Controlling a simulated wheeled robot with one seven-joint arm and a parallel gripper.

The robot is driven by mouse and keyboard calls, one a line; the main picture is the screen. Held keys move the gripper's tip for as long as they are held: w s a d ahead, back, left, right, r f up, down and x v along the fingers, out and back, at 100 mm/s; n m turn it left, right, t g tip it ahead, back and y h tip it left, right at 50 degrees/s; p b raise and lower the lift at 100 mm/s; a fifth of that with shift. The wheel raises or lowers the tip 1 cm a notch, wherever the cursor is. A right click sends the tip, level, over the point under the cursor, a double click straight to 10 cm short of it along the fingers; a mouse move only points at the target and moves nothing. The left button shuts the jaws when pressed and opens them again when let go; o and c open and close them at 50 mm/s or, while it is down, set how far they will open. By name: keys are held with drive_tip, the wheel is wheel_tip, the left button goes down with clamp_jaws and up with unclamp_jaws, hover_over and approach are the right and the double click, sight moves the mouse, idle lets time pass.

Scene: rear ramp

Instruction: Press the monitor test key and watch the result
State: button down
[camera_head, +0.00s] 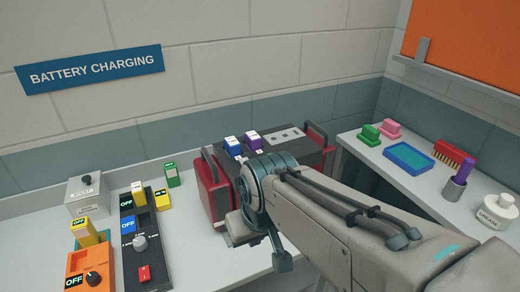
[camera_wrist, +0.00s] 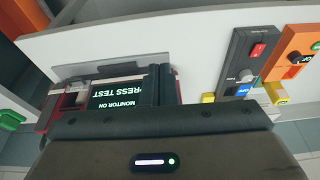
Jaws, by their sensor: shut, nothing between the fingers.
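The monitor (camera_head: 216,188) is a dark box with red end handles, standing on the bench against the back wall. A blue plug and a purple plug sit on its top. In the wrist view its dark screen (camera_wrist: 117,93) reads "MONITOR ON" and "PRESS TEST". My gripper (camera_wrist: 160,70) is shut and empty, its dark fingers over the monitor beside the screen. I cannot tell whether they touch it. I cannot make out the test key. In the head view my arm hides the monitor's front and my fingertips.
Left of the monitor are a black panel (camera_head: 153,253) with a red switch and knob, an orange unit (camera_head: 88,262) marked OFF and a grey box (camera_head: 86,196). The right bench holds a blue tray (camera_head: 409,158), a red brush (camera_head: 448,153) and a grease pot (camera_head: 495,212).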

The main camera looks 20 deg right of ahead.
drive_tip(key=w+d+r+m+t, duration=0.2)
drive_tip(key=w+d, duration=0.3)
drive_tip(key=w, duration=0.3)
drive_tip(key=w+d+r+m+t, duration=0.2)
drive_tip(key=w+d+r, duration=0.3)
drive_tip(key=w, duration=0.3)
drive_tip(key=w+d+r+m+t+y, duration=0.1)
drive_tip(key=w+d+r+m, duration=0.2)
drive_tip(key=w+d, duration=0.3)
drive_tip(key=w, duration=0.2)
drive_tip(key=shift+w+r+t, duration=0.35)
drive_tip(key=shift+t, duration=0.05)
drive_tip(key=shift+f, duration=0.15)
wheel_tip(320, 180, down, 8)
drive_tip(key=b, duration=0.5)
drive_tip(key=shift+r+b, duration=0.2)
drive_tip(key=shift+b, duration=0.1)
drive_tip(key=shift+f+b, duration=0.5)
drive_tip(key=shift+b, duration=0.1)
drive_tip(key=shift+f, duration=0.15)
drive_tip(key=shift+a+f+b, duration=0.1)
drive_tip(key=shift+f+b, duration=0.2)
drive_tip(key=shift+b, duration=0.35)
